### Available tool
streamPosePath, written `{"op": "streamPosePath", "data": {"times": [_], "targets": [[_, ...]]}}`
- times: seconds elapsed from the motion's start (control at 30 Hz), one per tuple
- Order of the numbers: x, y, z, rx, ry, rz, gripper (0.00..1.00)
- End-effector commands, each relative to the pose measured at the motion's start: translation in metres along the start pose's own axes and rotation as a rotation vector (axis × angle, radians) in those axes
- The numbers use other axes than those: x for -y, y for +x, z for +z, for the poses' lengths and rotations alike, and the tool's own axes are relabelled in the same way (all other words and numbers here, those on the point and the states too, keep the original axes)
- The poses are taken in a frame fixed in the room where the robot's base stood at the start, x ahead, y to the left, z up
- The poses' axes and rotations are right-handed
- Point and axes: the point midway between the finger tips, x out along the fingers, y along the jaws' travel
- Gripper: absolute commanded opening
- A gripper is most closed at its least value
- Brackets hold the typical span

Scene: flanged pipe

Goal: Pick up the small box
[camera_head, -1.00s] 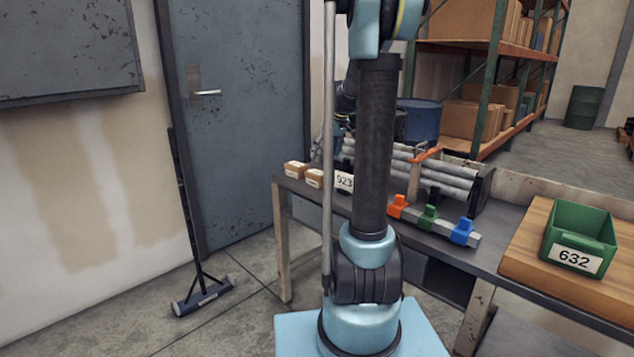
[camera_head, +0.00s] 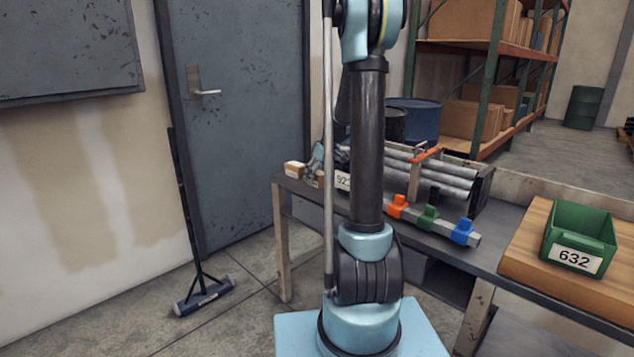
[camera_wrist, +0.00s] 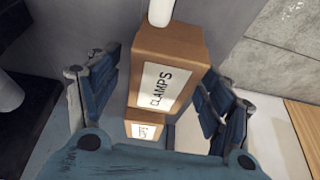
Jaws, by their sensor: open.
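Two small brown cardboard boxes stand on the bench's far left end. One (camera_head: 294,169) is in clear sight in the head view; the other (camera_head: 320,178) is partly hidden by my gripper (camera_head: 314,165). In the wrist view, a box labelled CLAMPS (camera_wrist: 168,68) shows between the two blue fingers of my gripper (camera_wrist: 160,80), with a gap on each side. A second labelled box (camera_wrist: 146,126) shows below it, nearer the palm. My gripper is open and holds nothing.
A label starting with 92 (camera_head: 343,181) is right beside the boxes. Grey pipes (camera_head: 440,170) lie in a rack, with orange, green and blue clamps (camera_head: 429,217) in front. A green bin marked 632 (camera_head: 580,236) stands on a wooden board to the right.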

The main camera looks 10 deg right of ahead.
Motion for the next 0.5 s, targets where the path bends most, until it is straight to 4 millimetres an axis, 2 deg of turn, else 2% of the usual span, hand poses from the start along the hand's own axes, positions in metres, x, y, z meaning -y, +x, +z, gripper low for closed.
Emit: {"op": "streamPosePath", "data": {"times": [0.13, 0.37, 0.47, 0.5], "targets": [[0.0, 0.0092, 0.0, 0.0, 0.0, 0.0, 0.73], [0.0002, 0.01, 0.0001, 0.0, 0.0, 0.0, 0.73], [0.0002, 0.0099, 0.0001, 0.0, 0.0, 0.0, 0.55], [0.0002, 0.0099, 0.0001, 0.0, 0.0, 0.0, 0.46]]}}
